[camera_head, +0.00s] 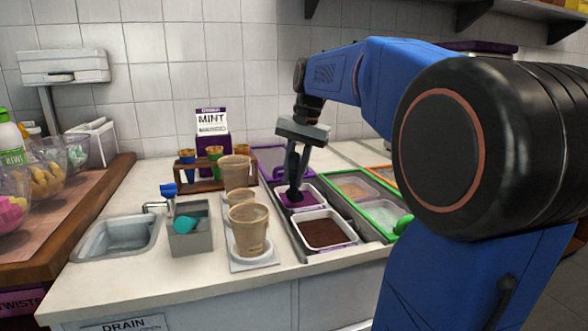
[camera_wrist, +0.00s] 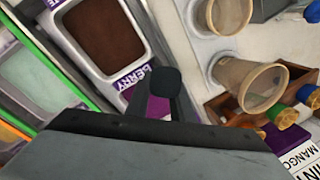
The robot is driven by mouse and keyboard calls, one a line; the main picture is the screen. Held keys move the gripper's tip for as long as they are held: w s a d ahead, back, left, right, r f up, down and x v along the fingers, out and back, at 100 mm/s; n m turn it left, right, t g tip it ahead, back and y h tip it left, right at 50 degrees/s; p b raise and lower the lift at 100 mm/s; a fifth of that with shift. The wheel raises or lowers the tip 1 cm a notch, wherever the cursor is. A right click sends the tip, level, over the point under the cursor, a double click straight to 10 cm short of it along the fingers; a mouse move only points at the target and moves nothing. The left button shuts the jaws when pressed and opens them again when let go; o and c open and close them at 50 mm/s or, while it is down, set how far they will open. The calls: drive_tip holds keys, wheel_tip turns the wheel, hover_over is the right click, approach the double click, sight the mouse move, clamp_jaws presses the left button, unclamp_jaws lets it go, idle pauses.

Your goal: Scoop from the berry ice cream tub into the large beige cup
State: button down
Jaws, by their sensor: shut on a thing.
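My gripper (camera_head: 294,180) points straight down into the berry ice cream tub (camera_head: 299,206), which holds dark purple ice cream. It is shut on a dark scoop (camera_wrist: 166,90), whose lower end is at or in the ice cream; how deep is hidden. In the wrist view the tub's purple "BERRY" label (camera_wrist: 133,80) shows beside the scoop. Beige cups stand to the left of the tubs: a front one (camera_head: 248,232) on a white pad and a taller-looking one behind (camera_head: 235,172). I cannot tell for certain which is the large one. The cup insides are not clear.
A brown ice cream tub (camera_head: 325,232) is in front of the berry tub. Green-rimmed tubs (camera_head: 372,207) lie to the right. A wooden holder (camera_head: 198,185) with coloured cones stands behind the cups. A grey bin (camera_head: 190,240) and sink (camera_head: 116,238) are left.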

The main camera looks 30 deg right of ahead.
drive_tip(key=shift+f, duration=1)
drive_tip(key=shift+w+d+f, duration=0.1)
drive_tip(key=shift+w+f, duration=0.15)
drive_tip(key=shift+f, duration=0.4)
drive_tip(key=shift+w+d+f, duration=0.1)
drive_tip(key=shift+w+f, duration=0.15)
drive_tip(key=shift+f, duration=0.35)
drive_tip(key=shift+w+d, duration=1)
drive_tip(key=shift+w, duration=2.75)
wheel_tip(320, 180, up, 10)
drive_tip(key=n+t+h, duration=0.1)
drive_tip(key=t+h, duration=0.1)
hover_over(293, 187)
drive_tip(key=w, duration=0.3)
drive_tip(key=shift+w+d, duration=0.2)
drive_tip(key=shift+r, duration=0.1)
